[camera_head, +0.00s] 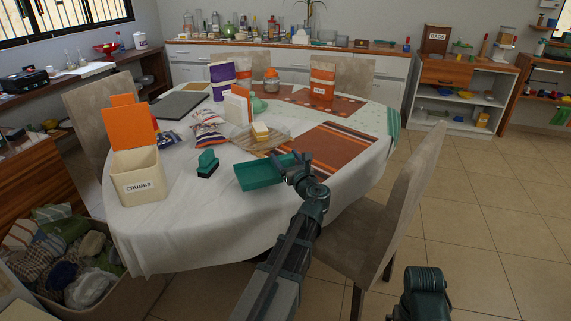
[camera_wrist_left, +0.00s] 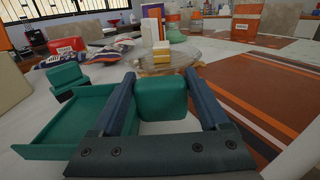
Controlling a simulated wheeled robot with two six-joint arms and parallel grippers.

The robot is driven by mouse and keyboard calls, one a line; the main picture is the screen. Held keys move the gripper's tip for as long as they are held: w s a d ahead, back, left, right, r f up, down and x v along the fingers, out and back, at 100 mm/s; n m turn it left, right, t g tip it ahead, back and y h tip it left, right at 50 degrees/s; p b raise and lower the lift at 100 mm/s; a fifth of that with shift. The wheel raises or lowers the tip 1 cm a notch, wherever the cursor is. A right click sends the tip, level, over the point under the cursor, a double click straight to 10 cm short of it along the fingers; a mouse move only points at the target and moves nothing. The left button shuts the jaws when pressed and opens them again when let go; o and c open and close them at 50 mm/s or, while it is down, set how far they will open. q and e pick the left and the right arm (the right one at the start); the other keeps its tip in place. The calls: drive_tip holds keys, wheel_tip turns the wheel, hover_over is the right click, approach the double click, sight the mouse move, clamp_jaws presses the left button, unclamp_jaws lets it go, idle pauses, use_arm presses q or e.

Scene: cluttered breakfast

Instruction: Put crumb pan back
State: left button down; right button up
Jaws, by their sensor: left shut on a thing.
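The crumb pan (camera_head: 258,173) is a shallow green tray at the near edge of the white-clothed table. In the left wrist view its tray (camera_wrist_left: 75,118) lies left of my fingers, and its green handle (camera_wrist_left: 163,97) is between them. My left gripper (camera_head: 303,172) is shut on that handle. I cannot tell whether the pan touches the cloth. A green brush (camera_head: 208,163) stands left of the pan. The cream bin labelled CRUMBS (camera_head: 138,178), with its orange lid raised, stands farther left. My right gripper is not in view; only part of that arm shows at bottom right.
Behind the pan are a butter dish (camera_head: 261,132), snack bags (camera_head: 208,132) and a laptop (camera_head: 179,105). A striped placemat (camera_head: 335,150) lies right of the pan. A chair (camera_head: 405,205) stands close on the right. White cloth is bare in front of the brush.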

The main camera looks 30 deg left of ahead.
use_arm(q)
drive_tip(key=shift+w+a+f, duration=0.1)
drive_tip(key=shift+w+a, duration=0.1)
drive_tip(key=shift+w, duration=0.3)
drive_tip(key=shift+w+a+f, duration=0.1)
drive_tip(key=shift+w+a, duration=0.1)
drive_tip(key=shift+w, duration=0.25)
drive_tip(key=f+b, duration=0.2)
drive_tip(key=b, duration=0.1)
drive_tip(key=shift+s+f, duration=0.2)
drive_tip(key=shift+f, duration=0.2)
drive_tip(key=shift+f, duration=0.15)
drive_tip(key=shift+f+b, duration=0.15)
drive_tip(key=shift+b, duration=0.2)
unclamp_jaws()
drive_tip(key=v, duration=1.4)
